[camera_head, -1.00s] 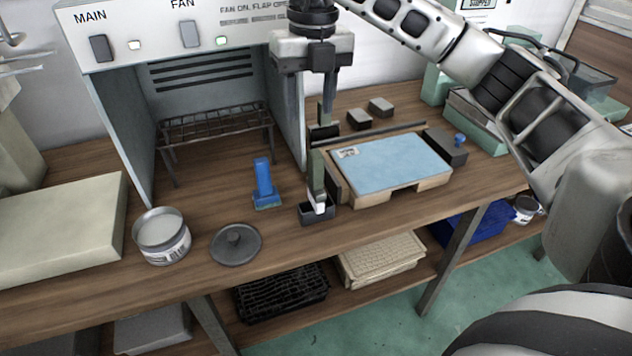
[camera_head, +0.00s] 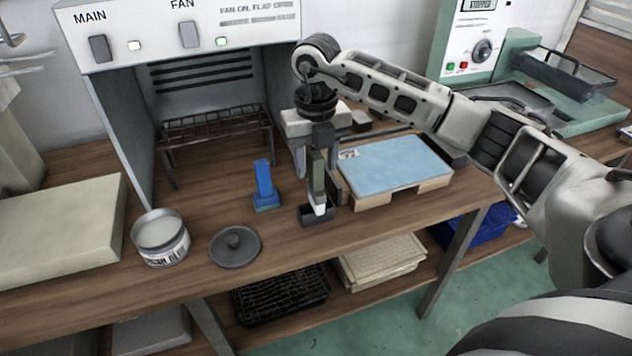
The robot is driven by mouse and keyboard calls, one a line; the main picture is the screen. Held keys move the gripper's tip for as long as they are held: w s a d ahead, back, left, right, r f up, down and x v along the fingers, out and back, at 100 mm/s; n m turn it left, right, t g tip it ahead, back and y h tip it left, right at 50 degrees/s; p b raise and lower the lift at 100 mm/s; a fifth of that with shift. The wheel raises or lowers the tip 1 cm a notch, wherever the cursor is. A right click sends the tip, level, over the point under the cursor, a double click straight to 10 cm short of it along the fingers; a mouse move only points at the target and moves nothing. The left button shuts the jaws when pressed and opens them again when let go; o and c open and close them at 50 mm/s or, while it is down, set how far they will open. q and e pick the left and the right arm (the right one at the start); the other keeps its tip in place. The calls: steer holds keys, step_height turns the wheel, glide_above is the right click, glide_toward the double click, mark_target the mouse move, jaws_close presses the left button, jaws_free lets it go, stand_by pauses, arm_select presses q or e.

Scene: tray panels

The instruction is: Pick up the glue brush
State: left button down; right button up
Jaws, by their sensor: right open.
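The glue brush (camera_head: 318,185), with a dark green handle and a white lower end, stands upright in a small black holder (camera_head: 318,216) near the middle of the bench. My right gripper (camera_head: 316,164) points down at the top of the handle. Its fingers are apart, one on the left and one on the right of the handle as seen here. I cannot tell whether either finger touches it. The brush stays in the holder. My left gripper is not in view.
A blue upright tool (camera_head: 264,184) stands just left of the brush. An open glue tin (camera_head: 161,237) and a dark round lid (camera_head: 235,247) lie further left. A blue-topped wooden panel (camera_head: 395,163) is close on the right. The hood (camera_head: 115,130) stands behind left.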

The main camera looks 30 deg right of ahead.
step_height(320, 180, down, 2)
steer(key=shift+f, duration=0.1)
jaws_close()
